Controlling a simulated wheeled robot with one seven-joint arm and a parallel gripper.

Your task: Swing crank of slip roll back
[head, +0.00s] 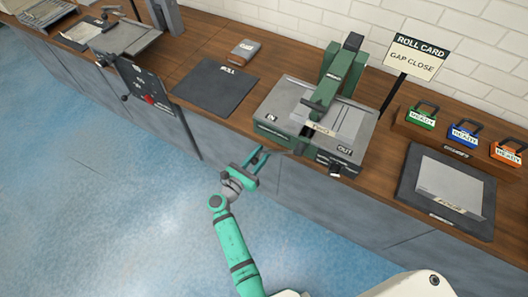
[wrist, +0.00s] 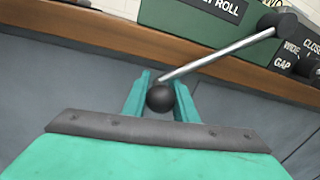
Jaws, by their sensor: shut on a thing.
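The slip roll (head: 273,130) is a green and grey machine on the bench, with "IN" and "OUT" labels and a green arm over its top. In the wrist view its green front (wrist: 185,25) shows at the top. Its crank (wrist: 220,55) is a silver rod running from a dark hub at upper right down left to a black ball knob (wrist: 160,97). My teal gripper (head: 260,157) is in front of the bench edge, left of and below the slip roll. In the wrist view my gripper (wrist: 160,88) is shut on the ball knob, one finger on each side.
A "ROLL CARD" sign (head: 417,55) reading "GAP CLOSE" stands behind. Green, blue and orange tags (head: 462,134) and a grey tray (head: 410,190) lie to the right. A dark mat (head: 215,84) lies left. The blue floor before the bench is clear.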

